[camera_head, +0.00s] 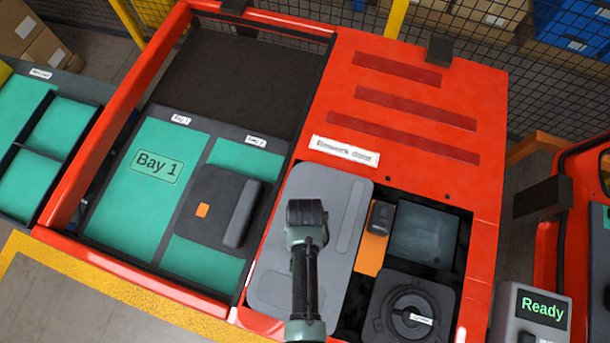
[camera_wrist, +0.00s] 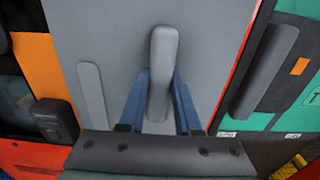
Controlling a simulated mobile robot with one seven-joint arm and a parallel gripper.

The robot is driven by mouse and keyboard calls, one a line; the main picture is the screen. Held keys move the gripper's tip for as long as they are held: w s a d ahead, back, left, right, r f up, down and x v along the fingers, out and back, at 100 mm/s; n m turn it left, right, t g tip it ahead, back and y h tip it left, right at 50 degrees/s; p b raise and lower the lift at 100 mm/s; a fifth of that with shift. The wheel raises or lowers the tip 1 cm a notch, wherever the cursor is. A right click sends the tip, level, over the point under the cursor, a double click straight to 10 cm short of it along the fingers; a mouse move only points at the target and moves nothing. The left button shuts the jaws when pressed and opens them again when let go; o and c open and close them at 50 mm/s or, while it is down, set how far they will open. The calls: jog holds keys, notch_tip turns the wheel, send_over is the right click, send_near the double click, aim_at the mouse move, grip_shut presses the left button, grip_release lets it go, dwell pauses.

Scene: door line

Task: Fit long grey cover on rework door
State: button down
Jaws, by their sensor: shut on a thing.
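The long grey cover (camera_head: 277,255) is a flat plate with rounded corners over the left part of the opening in the orange-red rework door (camera_head: 415,75). My gripper (camera_wrist: 160,92) is shut on the upright grey grip (camera_wrist: 163,60) of this cover, with a blue finger on each side. The cover's plate (camera_wrist: 103,30) fills the middle of the wrist view. In the head view my arm hides the grip and the fingertips. I cannot tell whether the cover touches the door or hangs just above it.
In the door's opening to the right are an orange strip with a black latch (camera_head: 380,217), a dark square panel (camera_head: 422,232) and a round black part (camera_head: 411,312). Left, a dark cover (camera_head: 210,205) lies on the teal bays. A box (camera_head: 533,312) reads "Ready".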

jog(key=c, duration=0.5)
grip_release()
jog(key=shift+s+f, duration=0.1)
notch_tip(320, 180, up, 13)
jog(key=shift+r+b, duration=0.1)
jog(key=shift+b, duration=0.2)
